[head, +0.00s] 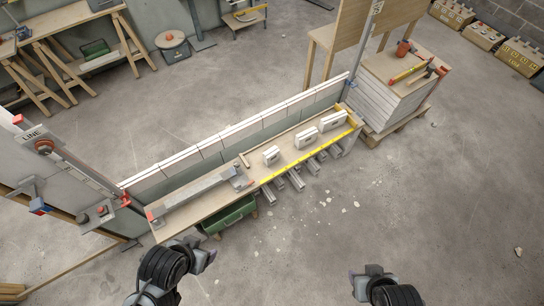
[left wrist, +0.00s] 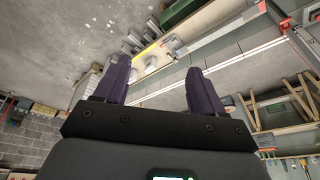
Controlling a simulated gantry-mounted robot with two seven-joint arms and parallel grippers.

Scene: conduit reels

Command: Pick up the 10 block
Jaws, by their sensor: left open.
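Three pale block-like pieces stand in a row on the narrow wooden bench (head: 215,219): a small near block (head: 271,155), a wider middle block (head: 306,138) and a far block (head: 333,121). Their markings are too small to read, so I cannot tell which is the 10 block. My left gripper (head: 207,254) is in front of the bench's near left end, apart from the blocks. In the left wrist view its two dark fingers (left wrist: 160,78) are spread with nothing between them. My right gripper (head: 365,281) is low at the right, away from the bench; its jaws are unclear.
A long grey metal bar (head: 200,190) lies on the bench's left part. A yellow strip (head: 305,158) runs along its front edge. A low tiled wall (head: 235,140) stands behind. A green box (head: 230,215) sits beneath. The floor at right is mostly clear.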

